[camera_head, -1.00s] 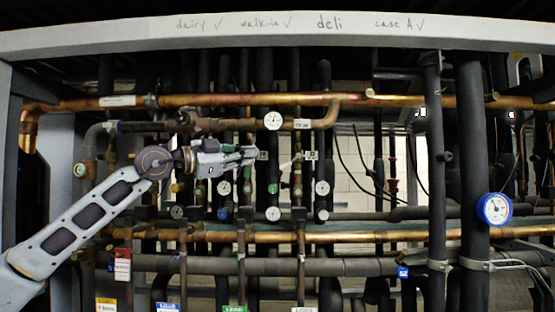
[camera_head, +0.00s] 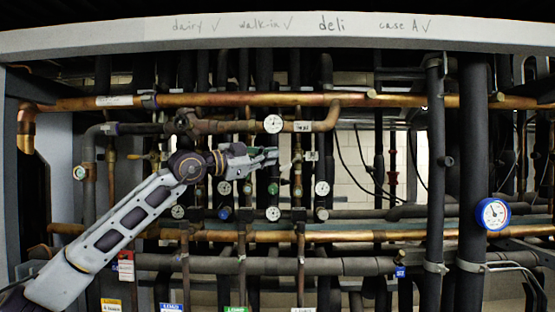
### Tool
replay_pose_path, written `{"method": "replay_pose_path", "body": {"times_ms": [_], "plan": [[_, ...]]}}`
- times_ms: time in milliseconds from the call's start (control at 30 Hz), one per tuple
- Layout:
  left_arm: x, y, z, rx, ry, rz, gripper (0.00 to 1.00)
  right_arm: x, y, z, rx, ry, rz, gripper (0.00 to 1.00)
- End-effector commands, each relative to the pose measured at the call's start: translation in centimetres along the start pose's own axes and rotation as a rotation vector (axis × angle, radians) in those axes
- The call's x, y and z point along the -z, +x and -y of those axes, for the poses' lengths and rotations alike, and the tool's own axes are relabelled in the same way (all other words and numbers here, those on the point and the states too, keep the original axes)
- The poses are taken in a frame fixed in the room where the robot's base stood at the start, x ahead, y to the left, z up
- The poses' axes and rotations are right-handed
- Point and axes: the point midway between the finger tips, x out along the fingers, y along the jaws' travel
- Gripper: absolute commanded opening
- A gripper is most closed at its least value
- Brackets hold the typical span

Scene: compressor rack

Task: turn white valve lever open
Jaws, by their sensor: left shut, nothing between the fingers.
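My left arm reaches in from the lower left, and my left gripper (camera_head: 274,156) is shut with nothing between its fingers. Its fingertips point right, in front of the vertical pipes at the middle of the rack. A small white lever (camera_head: 291,163) shows just right of the fingertips, tilted beside a vertical pipe with a green fitting below. The gripper and the lever look close; I cannot tell whether they touch. My right gripper is not in view.
Copper pipes (camera_head: 400,100) run across above and below the gripper. Several round gauges (camera_head: 274,124) sit around it. A blue-rimmed gauge (camera_head: 494,213) hangs at the right on a thick black pipe (camera_head: 473,150). A white header beam (camera_head: 300,27) spans the top.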

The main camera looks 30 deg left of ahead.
Motion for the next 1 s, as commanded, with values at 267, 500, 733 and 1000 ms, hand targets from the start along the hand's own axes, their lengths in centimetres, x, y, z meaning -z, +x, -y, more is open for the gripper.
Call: {"method": "replay_pose_path", "body": {"times_ms": [267, 500, 733, 1000], "plan": [[-0.9, 2.5, 0.1, -0.001, -0.001, 0.001, 0.00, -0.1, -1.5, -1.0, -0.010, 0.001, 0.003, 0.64], [-2.4, 3.9, 0.1, 0.000, 0.000, 0.000, 0.00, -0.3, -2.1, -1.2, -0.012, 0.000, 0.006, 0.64], [-2.8, 4.2, 0.0, 0.000, 0.000, 0.000, 0.00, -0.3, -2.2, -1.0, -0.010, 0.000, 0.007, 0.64], [-2.8, 4.2, 0.0, 0.000, 0.000, 0.000, 0.00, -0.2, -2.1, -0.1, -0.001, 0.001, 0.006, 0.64]]}}
